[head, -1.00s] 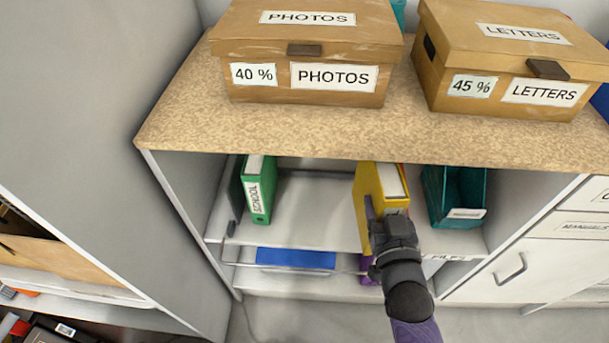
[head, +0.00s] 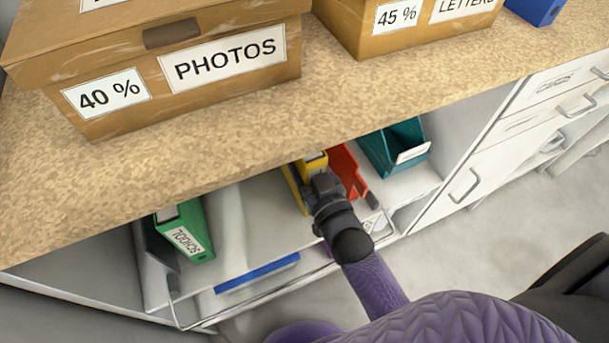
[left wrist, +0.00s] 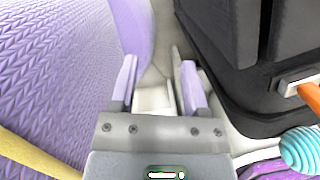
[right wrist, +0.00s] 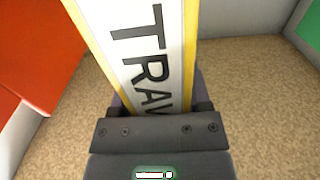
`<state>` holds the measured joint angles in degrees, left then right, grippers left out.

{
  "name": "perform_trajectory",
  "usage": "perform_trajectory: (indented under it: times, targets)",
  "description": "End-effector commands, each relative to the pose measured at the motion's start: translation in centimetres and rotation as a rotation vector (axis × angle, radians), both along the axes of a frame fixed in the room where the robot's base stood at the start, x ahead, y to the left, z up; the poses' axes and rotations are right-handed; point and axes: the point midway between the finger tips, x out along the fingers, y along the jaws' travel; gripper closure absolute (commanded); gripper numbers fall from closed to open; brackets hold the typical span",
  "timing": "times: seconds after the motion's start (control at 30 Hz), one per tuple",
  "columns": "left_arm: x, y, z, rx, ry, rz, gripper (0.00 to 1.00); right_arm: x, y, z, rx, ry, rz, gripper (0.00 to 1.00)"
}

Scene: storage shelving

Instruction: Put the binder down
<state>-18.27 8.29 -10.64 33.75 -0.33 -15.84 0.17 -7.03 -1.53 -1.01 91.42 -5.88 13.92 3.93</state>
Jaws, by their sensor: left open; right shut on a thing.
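The yellow binder (head: 296,188) stands inside the open cabinet below the countertop, between a green binder and a red file. My right gripper (head: 322,188) is shut on it from the front. In the right wrist view the binder's white label (right wrist: 150,55), reading "TRAV", rises from between the fingers (right wrist: 158,104). I cannot tell whether the binder's base touches the shelf (head: 262,205). The countertop and my gripper hide part of it. My left gripper (left wrist: 160,85) is open and empty, seen only in the left wrist view, beside my own body.
The red file (head: 350,172) is close right of the binder, with a teal file (head: 396,148) beyond. The green "SCHOOL" binder (head: 187,232) stands left, with free shelf between. The countertop (head: 225,150) edge overhangs, carrying the photos box (head: 200,80) and letters box (head: 385,30).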

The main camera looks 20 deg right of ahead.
Motion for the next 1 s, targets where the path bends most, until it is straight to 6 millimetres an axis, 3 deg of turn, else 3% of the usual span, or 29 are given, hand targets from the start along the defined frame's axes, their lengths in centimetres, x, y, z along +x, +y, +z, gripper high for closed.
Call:
perform_trajectory:
  times: [0.03,0.07,0.37,0.4,0.57,0.87,1.0]
  targets:
    - [-0.2,0.0,-1.2,0.001,0.007,0.000,0.41,0.0,0.0,-1.7,0.000,0.004,0.000,1.00]
    - [-0.1,0.0,-1.4,0.000,0.006,0.000,0.41,0.0,0.0,-2.0,0.000,0.003,0.000,1.00]
    - [0.7,0.0,-1.3,0.000,-0.009,0.000,0.41,0.0,0.0,-1.8,0.000,-0.001,0.000,1.00]
    - [0.7,0.0,-1.4,0.000,-0.009,0.000,0.41,0.0,0.0,-1.9,0.000,0.001,0.000,0.36]
    - [0.5,0.0,-1.2,0.000,-0.007,0.000,0.41,0.0,0.0,-1.8,0.000,0.001,0.000,0.03]
    - [-0.1,0.0,-0.9,0.000,0.002,0.000,0.41,0.0,0.0,-1.5,0.000,0.000,0.000,0.03]
    - [0.0,0.0,-0.1,0.000,-0.002,0.000,0.41,-2.0,-0.1,-1.3,0.000,0.003,0.000,0.03]
